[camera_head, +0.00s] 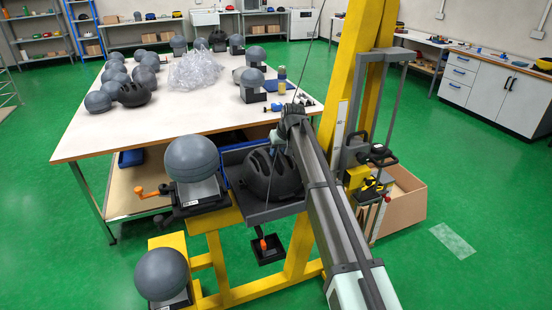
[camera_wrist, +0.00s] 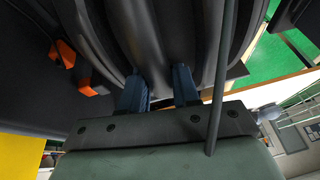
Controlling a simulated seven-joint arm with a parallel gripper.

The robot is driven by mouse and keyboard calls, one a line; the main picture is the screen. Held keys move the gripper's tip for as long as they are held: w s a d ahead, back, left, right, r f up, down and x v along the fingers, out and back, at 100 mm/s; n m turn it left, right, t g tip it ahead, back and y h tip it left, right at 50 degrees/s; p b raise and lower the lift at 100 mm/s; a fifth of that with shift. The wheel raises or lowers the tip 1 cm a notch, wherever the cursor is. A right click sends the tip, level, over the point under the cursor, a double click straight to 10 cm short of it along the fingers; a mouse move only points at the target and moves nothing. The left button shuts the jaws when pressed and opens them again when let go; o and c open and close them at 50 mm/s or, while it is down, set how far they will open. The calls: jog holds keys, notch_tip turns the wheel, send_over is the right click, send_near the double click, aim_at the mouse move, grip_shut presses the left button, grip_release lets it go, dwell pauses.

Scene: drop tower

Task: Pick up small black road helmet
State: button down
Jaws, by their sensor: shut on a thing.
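The small black road helmet (camera_head: 268,174) sits on a dark grey tray (camera_head: 274,212) on the yellow frame, with vents along its shell. In the wrist view the helmet (camera_wrist: 170,40) fills the upper middle, very close. My gripper (camera_wrist: 160,90) has its two blue-grey fingers shut on a ridge of the helmet shell.
A grey headform (camera_head: 191,158) stands left of the helmet, and another (camera_head: 162,274) stands lower left. A yellow upright (camera_head: 354,80) rises just right of my arm. The white table (camera_head: 110,128) behind holds several headforms, another black helmet (camera_head: 134,94) and clear plastic wrap (camera_head: 194,70).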

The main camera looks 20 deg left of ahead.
notch_tip(320, 180, up, 18)
jog(key=shift+f, duration=0.2)
dwell(0.7)
